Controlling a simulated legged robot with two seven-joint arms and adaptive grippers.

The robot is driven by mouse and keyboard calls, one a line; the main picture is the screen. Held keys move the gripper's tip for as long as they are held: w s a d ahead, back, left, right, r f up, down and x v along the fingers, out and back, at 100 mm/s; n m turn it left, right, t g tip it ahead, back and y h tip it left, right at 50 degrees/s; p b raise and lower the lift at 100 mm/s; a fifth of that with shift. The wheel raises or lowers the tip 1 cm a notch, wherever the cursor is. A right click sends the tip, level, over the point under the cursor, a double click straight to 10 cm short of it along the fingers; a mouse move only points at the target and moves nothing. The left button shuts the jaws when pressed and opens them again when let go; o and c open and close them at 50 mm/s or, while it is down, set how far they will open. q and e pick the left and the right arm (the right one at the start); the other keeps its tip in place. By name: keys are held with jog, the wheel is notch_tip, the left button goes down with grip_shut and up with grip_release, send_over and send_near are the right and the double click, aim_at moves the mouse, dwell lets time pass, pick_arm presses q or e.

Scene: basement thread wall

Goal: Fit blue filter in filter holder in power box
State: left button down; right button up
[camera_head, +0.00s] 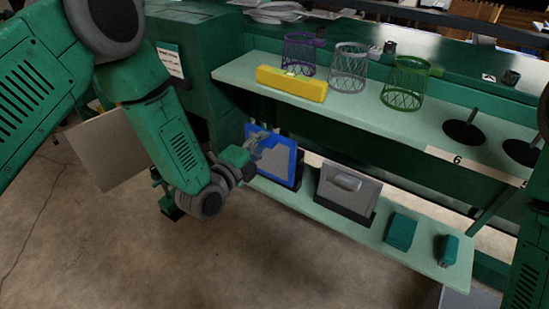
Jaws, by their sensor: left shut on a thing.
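The blue filter (289,173), a square blue frame with a grey face, stands upright at the left end of the lower shelf. A dark holder or base shows along its lower right edge; I cannot tell whether it still sits in it. My left gripper (258,149) is shut on the filter near its upper left part and hides some of its face. A green cabinet (203,55) with a white label stands behind my left arm. I cannot make out a filter holder inside it. My right gripper is out of view; only part of the right arm shows at the right edge.
A grey panel with a handle (346,189) stands in a dark base on the lower shelf (310,205), beside teal boxes (401,232). The upper shelf (350,108) holds a yellow block (291,83) and wire baskets (348,68). A tan panel (107,150) is left. Floor in front is clear.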

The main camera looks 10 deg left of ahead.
pick_arm(q)
jog(key=p+v, duration=0.2)
jog(key=v, duration=1.1)
jog(key=shift+p, duration=0.35)
dwell(0.6)
